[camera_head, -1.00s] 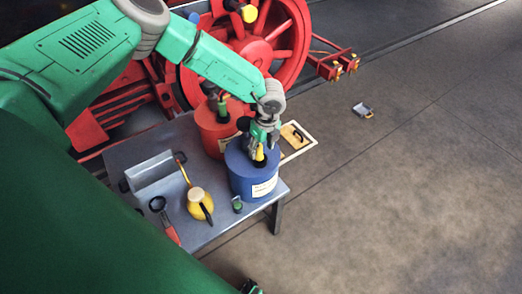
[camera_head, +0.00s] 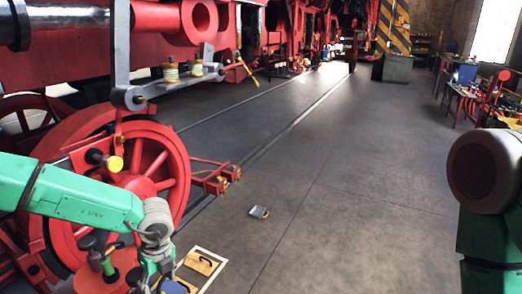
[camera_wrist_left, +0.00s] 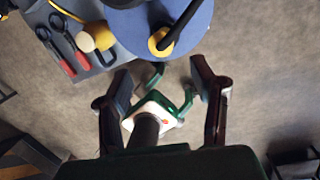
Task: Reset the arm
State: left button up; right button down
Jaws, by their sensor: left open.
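A padlock-like object (camera_head: 259,212) lies on the open floor.

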pick_arm(q)
jog(key=s+f+m, duration=0.1)
jog(key=f+m, duration=0.1)
jog(key=m, duration=0.1)
jog(key=s+d+f+m+t+y+b, duration=0.1)
jog(key=f+m, duration=0.1)
jog(key=m, duration=0.1)
jog(key=s+f+m+b, duration=0.1)
jog(key=s+f+m, duration=0.1)
jog(key=m, duration=0.2)
jog(key=shift+d+f+t+y, duration=0.25)
jog(key=shift+d+t+y, duration=0.05)
jog(key=shift+t, duration=0.1)
jog(key=s+d+f+m+t+h+b, duration=0.1)
jog(key=s+f+m, duration=0.25)
jog(key=m, duration=0.55)
jog(key=s+d+f+m+t+b, duration=0.1)
jog(key=s+f+m+b, duration=0.15)
jog(key=s+m, duration=0.4)
jog(key=s+a+f+m+g+h+b, duration=0.2)
jog(key=s+f+m+g, duration=0.1)
jog(key=s+m, duration=1.2)
jog(key=m, duration=0.7)
jog(key=shift+s, duration=0.35)
